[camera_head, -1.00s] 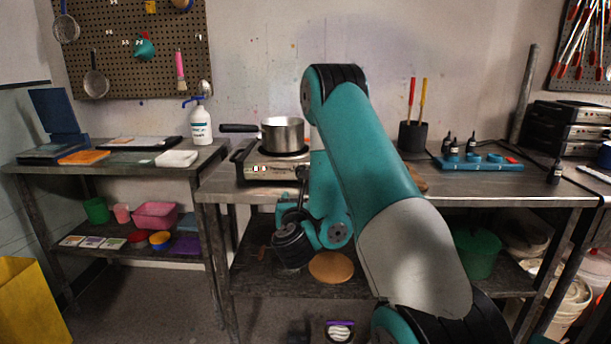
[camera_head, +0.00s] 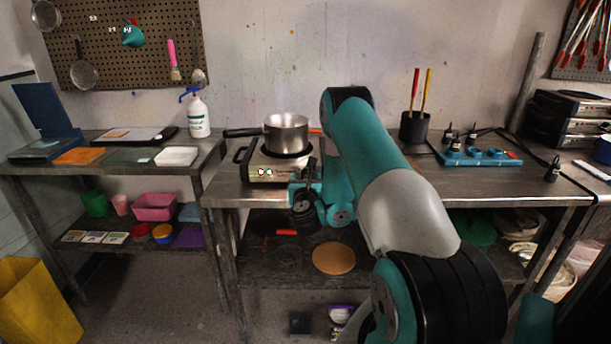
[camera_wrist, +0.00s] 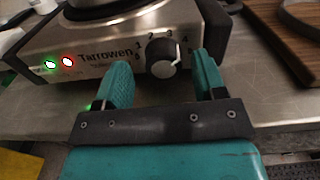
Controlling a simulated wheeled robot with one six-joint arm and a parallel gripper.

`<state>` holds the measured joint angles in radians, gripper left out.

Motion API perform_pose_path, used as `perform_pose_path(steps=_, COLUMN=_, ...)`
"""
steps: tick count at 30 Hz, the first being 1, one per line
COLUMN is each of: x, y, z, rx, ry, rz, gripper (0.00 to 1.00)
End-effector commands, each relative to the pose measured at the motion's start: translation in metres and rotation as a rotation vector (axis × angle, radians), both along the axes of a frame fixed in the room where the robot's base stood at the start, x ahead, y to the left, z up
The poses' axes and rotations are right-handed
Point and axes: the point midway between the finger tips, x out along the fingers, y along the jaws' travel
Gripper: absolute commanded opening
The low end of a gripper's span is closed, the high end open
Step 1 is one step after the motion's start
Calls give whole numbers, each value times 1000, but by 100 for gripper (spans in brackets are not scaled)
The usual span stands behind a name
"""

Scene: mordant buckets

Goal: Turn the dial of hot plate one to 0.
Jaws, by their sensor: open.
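The hot plate (camera_head: 280,163) is a silver box on the left part of the bench, with a steel pot (camera_head: 286,133) on top. In the wrist view its front panel (camera_wrist: 100,55) shows a green light, a red light and the dial (camera_wrist: 163,60). The dial is a round black-and-silver knob with numbers around it; I cannot tell surely which number it points at. My gripper (camera_wrist: 161,72) is open, its teal fingers spread left and right of the dial, with no clear contact. In the head view my gripper (camera_head: 306,180) is at the hot plate's front right corner.
The pot's handle (camera_head: 243,132) sticks out left. A black tool holder (camera_head: 414,128) and a blue bottle tray (camera_head: 478,157) stand farther right on the bench. A brown wooden board (camera_wrist: 285,35) lies right of the hot plate. The bench front between them is bare.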

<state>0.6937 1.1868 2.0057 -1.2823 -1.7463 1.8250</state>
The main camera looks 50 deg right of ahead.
Motion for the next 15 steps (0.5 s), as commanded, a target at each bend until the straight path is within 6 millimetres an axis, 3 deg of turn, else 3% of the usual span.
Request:
perform_pose_path(steps=5, x=-2, y=-4, z=0, rx=0, ry=0, rz=-6, gripper=64)
perform_pose_path(steps=12, x=-3, y=-4, z=0, rx=-1, ry=1, rz=-7, gripper=15)
perform_pose_path(steps=15, x=-2, y=-4, z=0, rx=-1, ry=1, rz=-7, gripper=15)
